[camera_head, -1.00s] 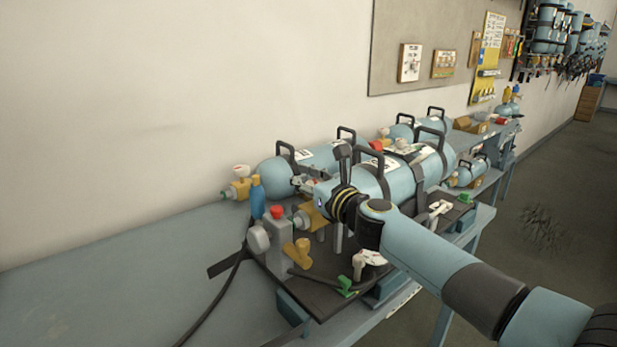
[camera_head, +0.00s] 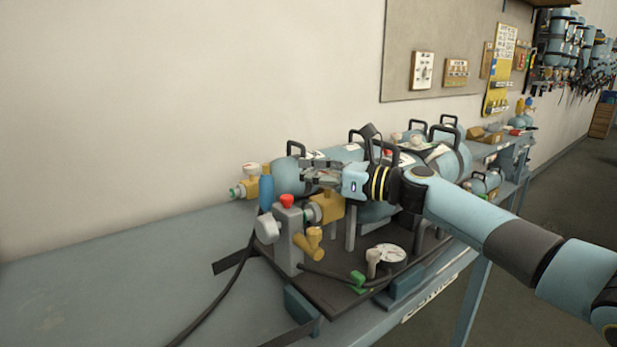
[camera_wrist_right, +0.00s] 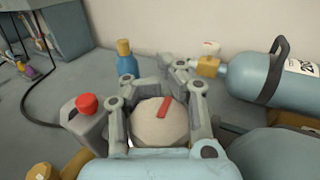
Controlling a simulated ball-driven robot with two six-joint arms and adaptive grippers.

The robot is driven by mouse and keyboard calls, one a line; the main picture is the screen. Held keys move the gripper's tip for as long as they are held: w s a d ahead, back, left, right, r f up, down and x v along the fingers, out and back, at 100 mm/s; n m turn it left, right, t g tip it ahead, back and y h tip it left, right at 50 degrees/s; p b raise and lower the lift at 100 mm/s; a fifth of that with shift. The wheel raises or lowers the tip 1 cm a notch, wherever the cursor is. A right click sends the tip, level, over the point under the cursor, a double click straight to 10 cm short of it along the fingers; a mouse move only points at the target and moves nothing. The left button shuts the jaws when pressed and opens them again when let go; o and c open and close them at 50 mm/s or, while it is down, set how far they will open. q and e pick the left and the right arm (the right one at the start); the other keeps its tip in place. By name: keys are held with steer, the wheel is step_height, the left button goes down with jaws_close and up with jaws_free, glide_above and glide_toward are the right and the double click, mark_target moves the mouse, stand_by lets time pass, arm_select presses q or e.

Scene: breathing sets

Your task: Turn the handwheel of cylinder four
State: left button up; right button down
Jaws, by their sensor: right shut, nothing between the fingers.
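My right gripper (camera_head: 308,173) is shut and empty, above the brass valve (camera_head: 326,207) of the near blue cylinder (camera_head: 375,212). In the right wrist view, its fingers (camera_wrist_right: 166,70) reach over a round cream handwheel (camera_wrist_right: 150,122) with a red mark, which shows between the finger links. I cannot tell whether they touch it. The gripper hides this wheel in the head view. The rear cylinder (camera_wrist_right: 270,88) lies by the wall, with its own brass valve (camera_head: 248,187) and pale handwheel (camera_head: 251,169). No number four is readable. My left gripper is not in view.
A grey block with a red knob (camera_head: 287,201), a blue bottle (camera_head: 266,193) and a gauge (camera_head: 390,253) stand close to the valve. A black hose (camera_head: 225,290) crosses the bench. The bench's left part (camera_head: 110,270) is clear.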

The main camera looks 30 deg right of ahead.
steer(key=shift+n+g+y+b, duration=0.3)
steer(key=shift+n+y+b, duration=0.15)
steer(key=shift+y, duration=0.15)
stand_by(1.1)
steer(key=c, duration=2.1)
jaws_free()
steer(key=o, duration=0.7)
steer(key=shift+s, duration=0.1)
steer(key=o, duration=0.4)
steer(key=v, duration=1.2)
